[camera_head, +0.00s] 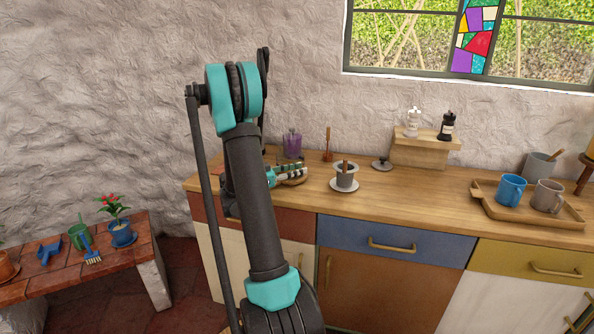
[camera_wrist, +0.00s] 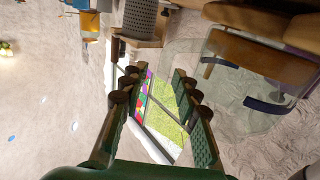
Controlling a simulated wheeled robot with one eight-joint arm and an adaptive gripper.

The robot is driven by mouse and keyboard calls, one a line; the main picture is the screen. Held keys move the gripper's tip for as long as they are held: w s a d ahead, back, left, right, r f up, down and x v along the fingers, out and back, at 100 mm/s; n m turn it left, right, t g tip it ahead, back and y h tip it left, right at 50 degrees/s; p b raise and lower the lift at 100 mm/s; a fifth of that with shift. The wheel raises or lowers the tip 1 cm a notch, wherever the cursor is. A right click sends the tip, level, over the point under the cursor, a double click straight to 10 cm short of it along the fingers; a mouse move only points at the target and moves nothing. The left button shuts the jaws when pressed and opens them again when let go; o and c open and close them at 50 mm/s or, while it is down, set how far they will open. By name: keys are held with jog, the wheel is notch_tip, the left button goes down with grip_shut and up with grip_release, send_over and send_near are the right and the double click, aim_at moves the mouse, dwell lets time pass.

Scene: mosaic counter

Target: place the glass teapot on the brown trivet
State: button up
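My gripper (camera_head: 292,172) is low over the left part of the counter, its fingers toward the right. In the wrist view my gripper (camera_wrist: 162,78) has its fingers apart, with a clear gap and nothing seen clamped. A large see-through glass shape, seemingly the glass teapot (camera_wrist: 235,108), lies beyond and right of the fingers there, with brown parts around it; whether it touches a finger I cannot tell. In the head view I cannot make the teapot out behind my arm. A round brown piece, perhaps the trivet (camera_head: 296,182), shows partly under the fingers.
A purple jar (camera_head: 293,145) stands behind the gripper. A grey cup on a white saucer (camera_head: 344,185) is to its right, and a dark lid-like piece (camera_head: 381,164) lies farther back. A tray (camera_head: 490,207) with mugs is far right. The counter (camera_head: 420,190) between is clear.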

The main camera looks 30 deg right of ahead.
jog(key=shift+a+r, duration=0.1)
jog(key=shift+r, duration=0.05)
jog(key=a, duration=0.4)
jog(key=w+a, duration=0.1)
jog(key=a, duration=0.6)
jog(key=shift+w+a, duration=0.35)
jog(key=shift+w, duration=0.05)
